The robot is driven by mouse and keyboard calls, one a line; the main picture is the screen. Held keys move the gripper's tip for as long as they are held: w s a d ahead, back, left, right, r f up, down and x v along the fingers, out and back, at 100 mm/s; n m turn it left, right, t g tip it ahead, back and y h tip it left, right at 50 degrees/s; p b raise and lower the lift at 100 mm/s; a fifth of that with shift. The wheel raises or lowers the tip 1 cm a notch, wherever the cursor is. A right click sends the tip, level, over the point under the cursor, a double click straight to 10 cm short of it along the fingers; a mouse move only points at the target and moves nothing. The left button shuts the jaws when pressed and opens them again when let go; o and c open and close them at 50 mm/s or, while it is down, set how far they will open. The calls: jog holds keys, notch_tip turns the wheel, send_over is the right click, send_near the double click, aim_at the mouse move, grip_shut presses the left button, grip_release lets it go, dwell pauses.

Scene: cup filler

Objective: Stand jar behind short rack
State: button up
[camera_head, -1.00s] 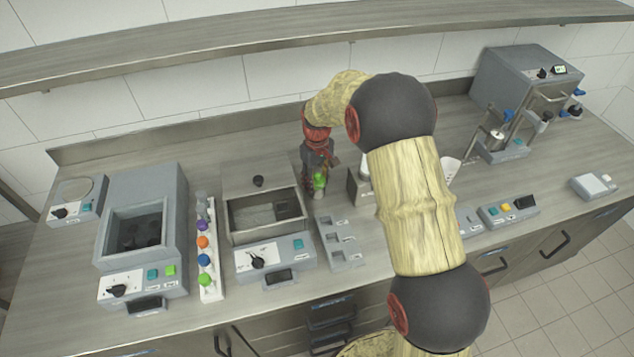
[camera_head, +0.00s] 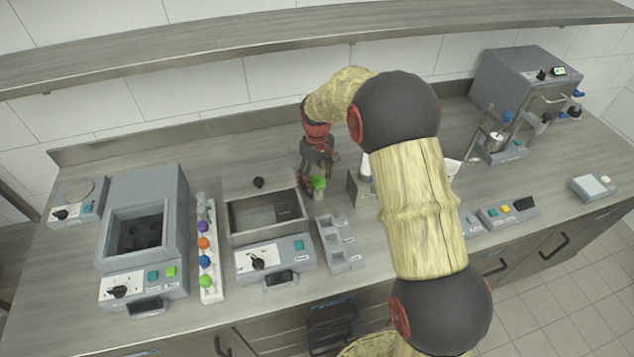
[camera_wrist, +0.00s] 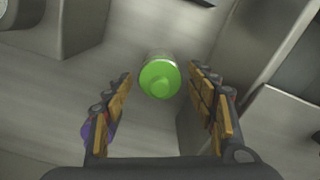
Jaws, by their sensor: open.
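The jar with a green lid (camera_head: 318,184) stands upright on the counter, just behind the short grey rack (camera_head: 340,241). In the wrist view the jar's lid (camera_wrist: 160,79) shows from above, between the tips of the two fingers, with a gap on each side. My gripper (camera_head: 317,170) is open and sits just above and behind the jar in the head view. It also shows in the wrist view (camera_wrist: 166,85), with nothing held. The jar's lower body is partly hidden under its lid in the wrist view.
An open grey basin unit (camera_head: 268,213) stands left of the jar. A white rack of colour-capped jars (camera_head: 210,287) is further left. A grey upright block (camera_head: 355,189) stands close to the jar's right. My arm hides part of the counter.

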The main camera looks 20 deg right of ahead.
notch_tip(320, 180, up, 9)
jog(key=shift+r+p, duration=0.15)
jog(key=shift+p, duration=0.8)
jog(key=shift+s+r, duration=0.15)
jog(key=shift+r, duration=0.5)
jog(key=s+r+m+t, duration=0.2)
jog(key=s+r+t, duration=0.1)
jog(key=s+r, duration=1.2)
jog(key=s+r+m+t, duration=0.1)
jog(key=s+m+t, duration=0.1)
jog(key=s, duration=1.8)
jog(key=shift+s+r+m+t, duration=0.15)
jog(key=shift+r+m+t, duration=0.15)
